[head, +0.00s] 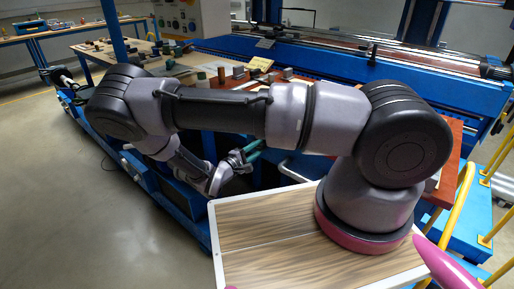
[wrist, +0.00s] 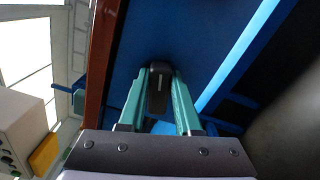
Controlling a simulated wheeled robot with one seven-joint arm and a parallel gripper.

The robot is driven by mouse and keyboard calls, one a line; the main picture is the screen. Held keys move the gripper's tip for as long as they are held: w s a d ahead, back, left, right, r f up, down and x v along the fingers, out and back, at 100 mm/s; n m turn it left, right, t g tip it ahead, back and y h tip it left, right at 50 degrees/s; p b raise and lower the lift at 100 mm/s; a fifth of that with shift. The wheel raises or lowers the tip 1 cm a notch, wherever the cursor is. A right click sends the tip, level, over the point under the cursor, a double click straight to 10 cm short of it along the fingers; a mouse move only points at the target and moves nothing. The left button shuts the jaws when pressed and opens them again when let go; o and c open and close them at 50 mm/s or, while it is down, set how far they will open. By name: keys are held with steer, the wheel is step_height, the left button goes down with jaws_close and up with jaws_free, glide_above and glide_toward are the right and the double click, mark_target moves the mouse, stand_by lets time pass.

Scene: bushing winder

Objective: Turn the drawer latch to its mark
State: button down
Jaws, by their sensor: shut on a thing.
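The drawer latch is a small black piece (wrist: 160,68) in the middle of the wrist view, standing out from a dark blue panel (wrist: 195,42). A short pale line shows on its face. My gripper (wrist: 160,82) has its two teal fingers shut on the latch, one on each side. In the head view my gripper (head: 249,155) reaches in low at the blue bench, and the latch is hidden there. I cannot make out the mark that the latch turns to.
A red-brown edge (wrist: 104,70) runs beside the panel, and a bright blue strip (wrist: 238,55) lies on its other side. In the head view, small parts lie on a worktop (head: 185,65) behind my arm. Yellow rails (head: 462,205) stand at the right. Floor at the left is clear.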

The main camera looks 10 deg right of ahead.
steer(key=shift+f+m, duration=0.15)
steer(key=shift+m, duration=0.6)
steer(key=shift+f+m, duration=0.15)
steer(key=shift+m, duration=0.6)
steer(key=c, duration=0.6)
jaws_free()
steer(key=v, duration=1.1)
